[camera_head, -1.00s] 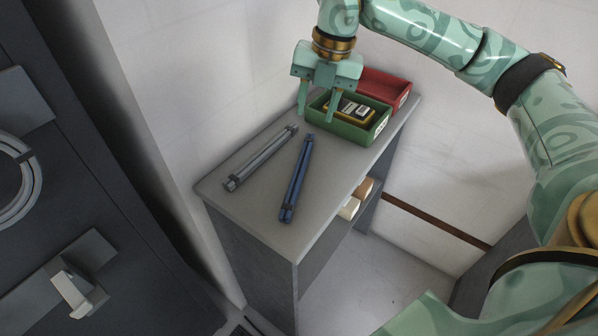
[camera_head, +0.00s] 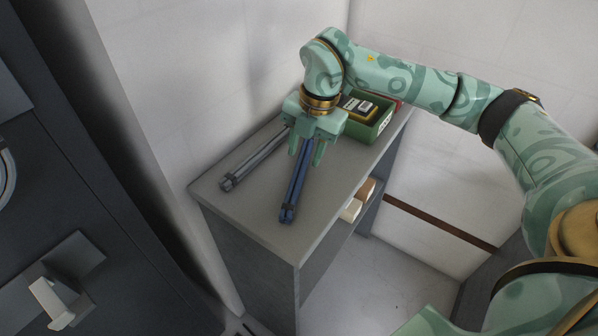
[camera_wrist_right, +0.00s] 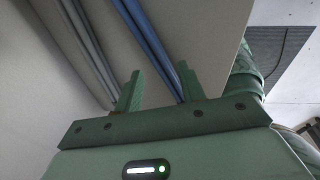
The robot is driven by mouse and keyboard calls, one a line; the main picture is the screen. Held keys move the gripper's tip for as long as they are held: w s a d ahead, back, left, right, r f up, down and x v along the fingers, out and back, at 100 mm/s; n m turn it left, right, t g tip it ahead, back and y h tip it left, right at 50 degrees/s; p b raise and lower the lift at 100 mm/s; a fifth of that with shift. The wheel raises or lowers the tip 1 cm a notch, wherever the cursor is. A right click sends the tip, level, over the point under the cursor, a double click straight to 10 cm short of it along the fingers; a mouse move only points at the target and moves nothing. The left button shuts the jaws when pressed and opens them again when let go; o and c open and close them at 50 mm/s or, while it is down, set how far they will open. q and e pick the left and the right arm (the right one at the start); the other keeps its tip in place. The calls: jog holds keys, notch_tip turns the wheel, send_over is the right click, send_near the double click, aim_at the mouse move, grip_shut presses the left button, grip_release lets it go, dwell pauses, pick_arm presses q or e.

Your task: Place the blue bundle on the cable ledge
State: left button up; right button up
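The blue bundle (camera_head: 294,190) lies on the grey cabinet top (camera_head: 243,208), its far end hidden under my right gripper. My right gripper (camera_head: 307,158) is low over that far end, open, with one finger on each side of the bundle. In the right wrist view the blue bundle (camera_wrist_right: 152,45) runs between the open fingers (camera_wrist_right: 160,85), nearer the right finger. I see no grip on it. I cannot tell which surface is the cable ledge. My left gripper is not in view.
A grey bundle (camera_head: 253,160) lies left of the blue one. A green bin (camera_head: 370,128) with a yellow-and-black item stands behind the gripper, a red bin mostly hidden beyond it. Pale and brown rolls (camera_head: 351,210) sit on a shelf below. A dark rack (camera_head: 110,200) stands at the left.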

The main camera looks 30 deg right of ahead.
aim_at(301, 167)
jog(key=f, duration=0.1)
jog(key=f+b, duration=0.1)
jog(key=f, duration=0.2)
jog(key=shift+w+a+f, duration=0.2)
jog(key=shift+w+a, duration=0.1)
jog(key=shift+r, duration=0.15)
grip_shut()
jog(key=shift+r, duration=0.45)
notch_tip(301, 167, up, 3)
jog(key=shift+f+p, duration=0.1)
jog(key=shift+p, duration=0.7)
jog(key=s+a+r+p, duration=0.2)
jog(key=s+a+r, duration=0.1)
jog(key=s, duration=0.3)
jog(key=s+a+r+p, duration=0.2)
jog(key=s+a+r, duration=0.1)
jog(key=s+r, duration=0.3)
jog(key=shift+s+a+r, duration=0.2)
jog(key=shift+a, duration=0.2)
